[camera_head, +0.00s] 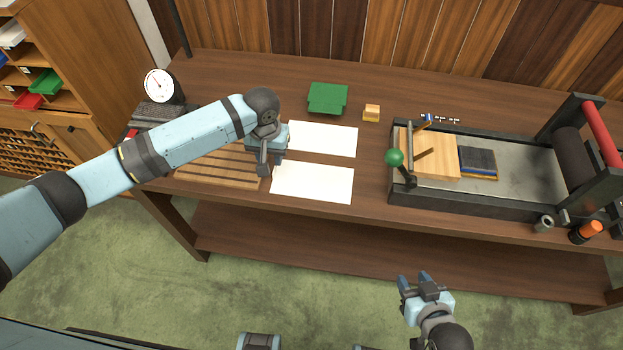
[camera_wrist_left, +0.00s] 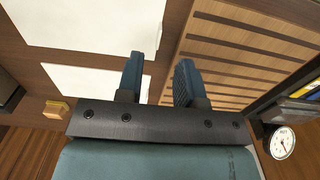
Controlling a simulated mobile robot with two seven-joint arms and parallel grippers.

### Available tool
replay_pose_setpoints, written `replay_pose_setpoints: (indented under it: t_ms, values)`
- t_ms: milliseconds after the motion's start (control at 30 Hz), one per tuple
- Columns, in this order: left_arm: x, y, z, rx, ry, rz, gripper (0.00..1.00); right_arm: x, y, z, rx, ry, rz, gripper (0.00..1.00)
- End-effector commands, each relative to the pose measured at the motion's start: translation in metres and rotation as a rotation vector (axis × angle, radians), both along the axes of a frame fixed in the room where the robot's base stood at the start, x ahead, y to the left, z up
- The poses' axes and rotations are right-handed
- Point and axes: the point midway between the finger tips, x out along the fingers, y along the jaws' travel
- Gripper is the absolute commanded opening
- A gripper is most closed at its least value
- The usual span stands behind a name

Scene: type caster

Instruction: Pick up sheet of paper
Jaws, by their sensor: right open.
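Two white sheets of paper lie flat on the brown table, a farther sheet (camera_head: 325,139) and a nearer sheet (camera_head: 313,183). In the left wrist view they are the lower sheet (camera_wrist_left: 85,82) and the upper sheet (camera_wrist_left: 105,18). My left gripper (camera_head: 263,168) is over the left edges of the sheets, beside the slatted board (camera_head: 215,172). Its fingers (camera_wrist_left: 160,72) are apart with nothing seen between them; contact with paper cannot be told. My right gripper (camera_head: 415,281) is open and empty, in front of the table.
A green block (camera_head: 327,98) and a small yellow block (camera_head: 371,113) stand behind the sheets. A round dial (camera_head: 159,85) stands at the back left. Table between sheets and press is clear.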

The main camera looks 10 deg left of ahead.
Motion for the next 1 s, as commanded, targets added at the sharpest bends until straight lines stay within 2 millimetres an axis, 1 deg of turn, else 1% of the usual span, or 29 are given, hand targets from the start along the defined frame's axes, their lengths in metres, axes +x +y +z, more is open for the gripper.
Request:
replay_pose_setpoints:
  t_ms: [33, 100, 267, 533, 633, 833, 867, 900, 967, 1000]
  values:
    - [0.000, 0.000, -0.006, 0.001, 0.001, 0.001, 0.34, 0.000, 0.000, 0.000, -0.001, 0.000, -0.001, 0.43]
    - [0.000, 0.000, -0.012, 0.000, 0.000, 0.000, 0.34, 0.000, 0.000, 0.000, -0.001, 0.000, 0.000, 0.43]
    - [0.001, 0.000, -0.022, 0.001, 0.000, 0.000, 0.34, 0.000, -0.001, 0.001, -0.002, 0.000, 0.000, 0.43]
    - [0.003, 0.000, -0.061, 0.001, -0.001, -0.001, 0.34, 0.000, 0.000, 0.006, -0.002, -0.001, 0.002, 0.43]
    - [0.003, 0.000, -0.066, 0.000, -0.002, -0.002, 0.34, 0.000, 0.001, 0.006, -0.001, 0.000, 0.003, 0.43]
    - [0.003, 0.000, -0.067, 0.000, -0.002, -0.002, 0.34, 0.000, 0.001, 0.007, 0.000, -0.001, 0.004, 0.43]
    - [0.003, 0.000, -0.067, 0.000, -0.002, -0.002, 0.32, 0.000, 0.001, 0.007, 0.000, -0.001, 0.004, 0.43]
    - [0.003, 0.000, -0.067, 0.000, -0.002, -0.002, 0.23, 0.000, 0.001, 0.007, 0.000, -0.001, 0.004, 0.43]
    - [0.003, 0.000, -0.067, 0.000, -0.002, -0.002, 0.09, 0.000, 0.001, 0.007, 0.001, -0.002, 0.004, 0.43]
    - [0.003, 0.000, -0.067, 0.000, -0.002, -0.002, 0.00, 0.000, 0.001, 0.007, 0.001, -0.002, 0.004, 0.43]
